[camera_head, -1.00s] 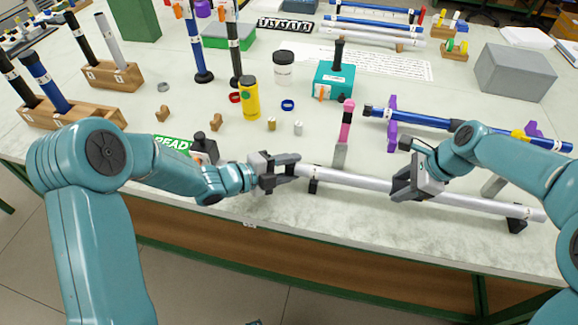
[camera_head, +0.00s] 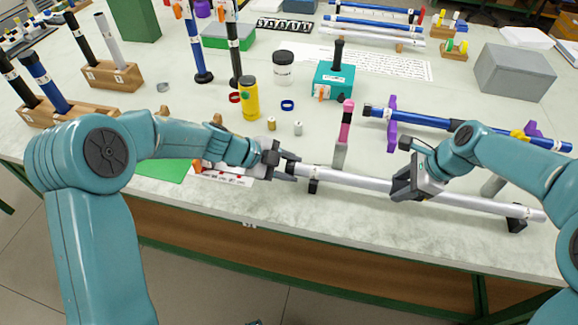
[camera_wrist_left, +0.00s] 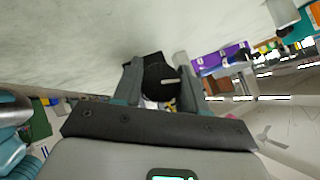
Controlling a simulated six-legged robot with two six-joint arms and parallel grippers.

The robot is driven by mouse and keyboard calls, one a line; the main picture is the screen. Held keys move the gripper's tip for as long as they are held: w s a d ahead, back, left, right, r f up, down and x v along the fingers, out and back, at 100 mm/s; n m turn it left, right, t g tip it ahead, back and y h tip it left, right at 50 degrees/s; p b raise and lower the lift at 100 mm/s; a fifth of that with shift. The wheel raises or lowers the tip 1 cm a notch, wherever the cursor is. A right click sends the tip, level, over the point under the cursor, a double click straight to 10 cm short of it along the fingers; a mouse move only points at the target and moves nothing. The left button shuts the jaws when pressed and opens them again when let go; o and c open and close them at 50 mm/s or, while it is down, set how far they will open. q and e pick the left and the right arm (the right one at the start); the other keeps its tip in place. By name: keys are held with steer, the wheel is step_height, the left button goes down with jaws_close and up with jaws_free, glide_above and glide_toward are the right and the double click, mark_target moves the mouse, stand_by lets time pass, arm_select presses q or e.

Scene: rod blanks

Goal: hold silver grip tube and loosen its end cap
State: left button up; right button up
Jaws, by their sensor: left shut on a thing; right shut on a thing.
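The silver grip tube (camera_head: 355,179) lies level along the front of the table on low black supports (camera_head: 313,187). My left gripper (camera_head: 290,168) is shut on the black end cap at the tube's left end, which its fingers mostly hide in the head view. The left wrist view shows the round dark end cap (camera_wrist_left: 158,84) between the two fingers, with a pale mark on its face. My right gripper (camera_head: 403,187) is shut around the tube right of its middle.
A pink-topped post (camera_head: 346,120) stands just behind the tube. A blue tube (camera_head: 430,121) rests on purple holders (camera_head: 391,125) at the right. A green mat (camera_head: 163,170) and a white card (camera_head: 222,174) lie left of my left gripper.

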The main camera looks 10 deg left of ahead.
arm_select(q)
steer(key=n+g, duration=0.2)
steer(key=g, duration=0.1)
steer(key=shift+w+g, duration=0.1)
steer(key=shift+g, duration=0.2)
steer(key=n+g, duration=0.1)
steer(key=g, duration=0.2)
steer(key=shift+n, duration=0.4)
steer(key=o, duration=0.8)
steer(key=shift+c, duration=0.2)
steer(key=v, duration=1.2)
steer(key=shift+w, duration=0.1)
